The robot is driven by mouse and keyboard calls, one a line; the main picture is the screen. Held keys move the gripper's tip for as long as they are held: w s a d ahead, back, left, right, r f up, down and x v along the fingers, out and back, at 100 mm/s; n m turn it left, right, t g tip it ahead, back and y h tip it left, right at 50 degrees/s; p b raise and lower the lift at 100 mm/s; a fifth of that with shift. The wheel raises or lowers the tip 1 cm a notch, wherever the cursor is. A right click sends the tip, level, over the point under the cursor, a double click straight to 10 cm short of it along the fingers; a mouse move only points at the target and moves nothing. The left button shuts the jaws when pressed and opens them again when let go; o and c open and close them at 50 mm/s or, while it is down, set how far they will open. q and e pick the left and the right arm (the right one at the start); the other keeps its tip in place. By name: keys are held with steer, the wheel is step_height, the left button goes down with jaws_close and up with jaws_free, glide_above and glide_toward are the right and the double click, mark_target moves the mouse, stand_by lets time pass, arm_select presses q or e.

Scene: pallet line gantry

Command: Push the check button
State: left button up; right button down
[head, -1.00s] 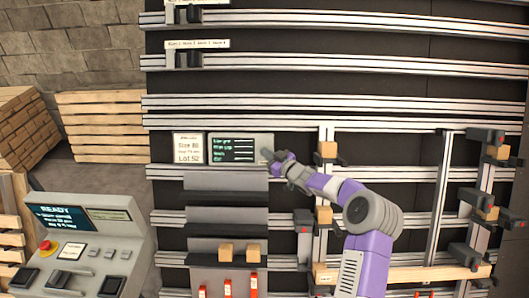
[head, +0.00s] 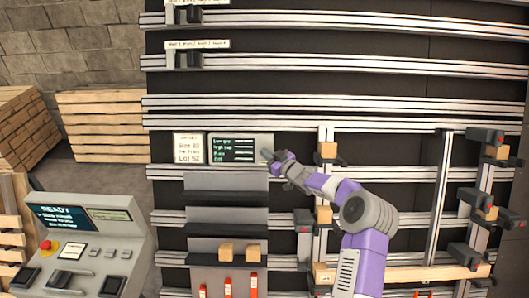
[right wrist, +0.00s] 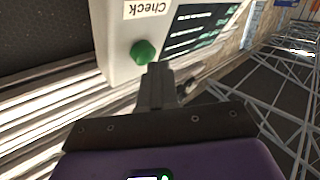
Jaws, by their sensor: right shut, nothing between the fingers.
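The green check button (right wrist: 143,51) is a round knob on the face of a pale box, below a "Check" label (right wrist: 147,8) in the right wrist view. The box is the check panel (head: 241,136) with a dark screen, mounted on the rails in the head view. My right gripper (right wrist: 158,72) is shut and empty, its tips close beside the button. I cannot tell whether they touch it. In the head view my right gripper (head: 268,156) is at the panel's right edge, and I cannot make out the button there. My left gripper is not in view.
A white card (head: 188,149) reading "Lot 52" is left of the panel. Grey shelves (head: 226,197) with wooden blocks are below. A console (head: 110,245) with a "READY" screen and red button stands at lower left. Clamps and uprights (head: 440,200) are at right.

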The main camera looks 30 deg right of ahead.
steer(key=shift+w+d+f, duration=0.2)
steer(key=shift+w, duration=0.1)
stand_by(0.4)
steer(key=shift+s, duration=0.1)
stand_by(0.4)
steer(key=shift+s+a+r, duration=0.4)
steer(key=shift+s, duration=0.2)
steer(key=shift+b, duration=0.3)
steer(key=s, duration=0.1)
steer(key=s+a+r+b, duration=0.1)
steer(key=s+a+r, duration=0.1)
steer(key=shift+s+a+r, duration=0.15)
steer(key=shift+s, duration=0.2)
stand_by(0.4)
